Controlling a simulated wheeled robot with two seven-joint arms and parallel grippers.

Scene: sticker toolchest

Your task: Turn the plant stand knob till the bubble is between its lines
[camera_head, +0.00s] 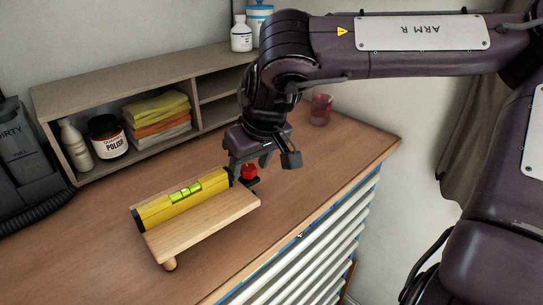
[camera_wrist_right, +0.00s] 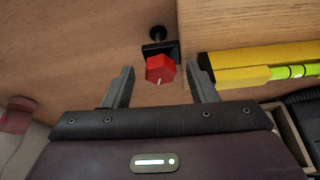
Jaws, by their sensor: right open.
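A wooden plant stand (camera_head: 213,223) lies low on the chest top with a yellow spirit level (camera_head: 160,212) along its back edge. The level's green vial (camera_head: 186,190) shows dark lines, but the bubble's exact place is too small to tell. A red knob (camera_head: 249,171) sits on a black bracket at the stand's right end; in the right wrist view the knob (camera_wrist_right: 160,69) has a white pointer mark. My right gripper (camera_wrist_right: 161,78) is open, its fingers on either side of the knob with gaps, not visibly touching it. My left gripper is not in view.
A wooden shelf (camera_head: 105,82) at the back holds a polish jar (camera_head: 107,136), a white bottle (camera_head: 76,146) and folded cloths (camera_head: 158,118). A red cup (camera_head: 321,108) stands at the right rear. The chest top's front is clear.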

